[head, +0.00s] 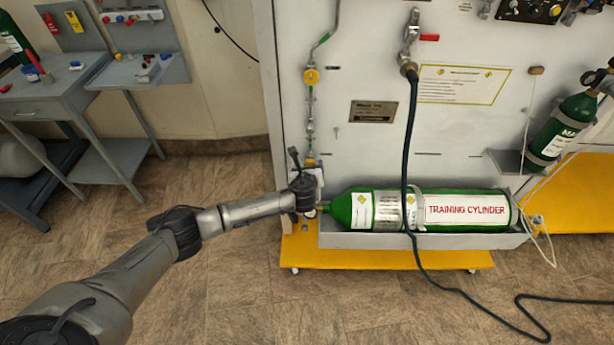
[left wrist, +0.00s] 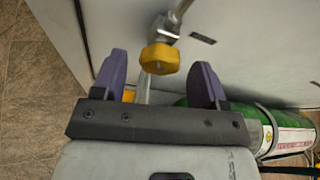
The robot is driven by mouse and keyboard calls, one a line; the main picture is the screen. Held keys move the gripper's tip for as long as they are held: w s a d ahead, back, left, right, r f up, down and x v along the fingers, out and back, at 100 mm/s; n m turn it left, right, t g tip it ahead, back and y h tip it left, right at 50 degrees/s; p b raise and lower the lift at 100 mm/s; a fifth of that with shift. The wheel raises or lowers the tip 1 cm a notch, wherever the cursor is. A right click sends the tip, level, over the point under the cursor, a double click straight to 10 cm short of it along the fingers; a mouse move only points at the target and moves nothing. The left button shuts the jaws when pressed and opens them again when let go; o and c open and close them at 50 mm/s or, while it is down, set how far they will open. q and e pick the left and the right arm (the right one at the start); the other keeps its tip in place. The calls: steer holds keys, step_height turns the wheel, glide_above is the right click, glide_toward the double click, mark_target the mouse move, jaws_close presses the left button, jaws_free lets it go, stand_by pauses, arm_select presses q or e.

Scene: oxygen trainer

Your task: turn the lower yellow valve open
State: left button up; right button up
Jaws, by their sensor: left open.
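The lower yellow valve (left wrist: 160,59) shows in the left wrist view as a yellow faceted knob on a metal pipe, ahead of my left gripper (left wrist: 165,80). The knob lies in line with the gap between the two purple fingers, near their tips. The fingers are apart, and I see no contact with the knob. In the head view my left gripper (head: 308,178) is low at the panel's left side, beside the neck of the green training cylinder (head: 465,209), and mostly hides the lower valve. The upper yellow valve (head: 311,76) is higher on the same pipe. My right gripper is out of view.
The training cylinder lies in a grey tray above a yellow base (head: 390,257), close right of my left gripper. A dark hose (head: 407,140) hangs across the panel. A grey bench (head: 60,85) stands at the left. The floor between is free.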

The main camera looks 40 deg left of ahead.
arm_select(q)
steer(key=p+v, duration=0.5)
steer(key=v, duration=0.7)
steer(key=shift+s+d, duration=0.15)
steer(key=shift+s, duration=0.2)
steer(key=shift+r, duration=0.1)
